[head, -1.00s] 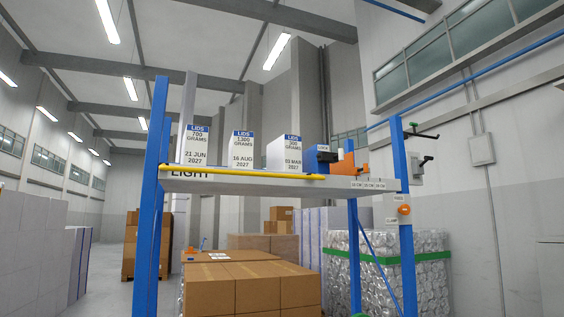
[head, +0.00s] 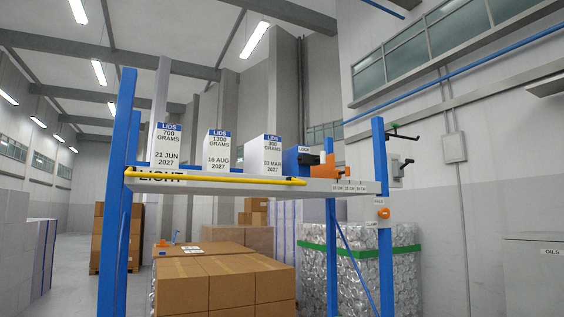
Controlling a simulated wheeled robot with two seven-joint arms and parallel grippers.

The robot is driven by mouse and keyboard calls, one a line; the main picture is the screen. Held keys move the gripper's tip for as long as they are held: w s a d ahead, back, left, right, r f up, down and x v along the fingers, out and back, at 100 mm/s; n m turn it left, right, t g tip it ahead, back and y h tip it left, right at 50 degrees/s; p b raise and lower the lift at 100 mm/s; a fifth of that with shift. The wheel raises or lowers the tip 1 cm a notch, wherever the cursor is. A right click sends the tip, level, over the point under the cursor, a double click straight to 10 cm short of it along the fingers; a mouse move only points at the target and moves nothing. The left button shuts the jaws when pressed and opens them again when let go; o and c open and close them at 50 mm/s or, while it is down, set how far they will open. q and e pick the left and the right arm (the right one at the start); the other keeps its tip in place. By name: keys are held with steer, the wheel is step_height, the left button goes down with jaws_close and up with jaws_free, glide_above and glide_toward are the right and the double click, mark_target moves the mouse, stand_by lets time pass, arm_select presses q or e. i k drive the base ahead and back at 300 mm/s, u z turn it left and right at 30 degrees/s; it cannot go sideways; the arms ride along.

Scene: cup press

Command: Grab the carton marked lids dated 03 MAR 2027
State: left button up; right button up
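The carton marked lids, 300 grams, 03 MAR 2027 (head: 271,155) stands upright on the shelf (head: 215,186) of a blue-posted rack. It is white with a blue top band, the rightmost of three lids cartons. The 16 AUG 2027, 1300 grams carton (head: 217,151) stands to its left. The 21 JUN 2027, 700 grams carton (head: 168,146) stands at the far left. Neither of my grippers shows in the head view.
A yellow bar (head: 215,178) runs along the shelf's front edge. A blue box (head: 297,161) and an orange item (head: 327,166) sit just right of the dated carton. Blue posts (head: 119,200) flank the shelf. Brown boxes (head: 215,285) are stacked below and behind.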

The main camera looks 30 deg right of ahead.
mark_target(263, 154)
steer(key=z, duration=0.85)
steer(key=i, duration=1.15)
steer(key=z, duration=0.5)
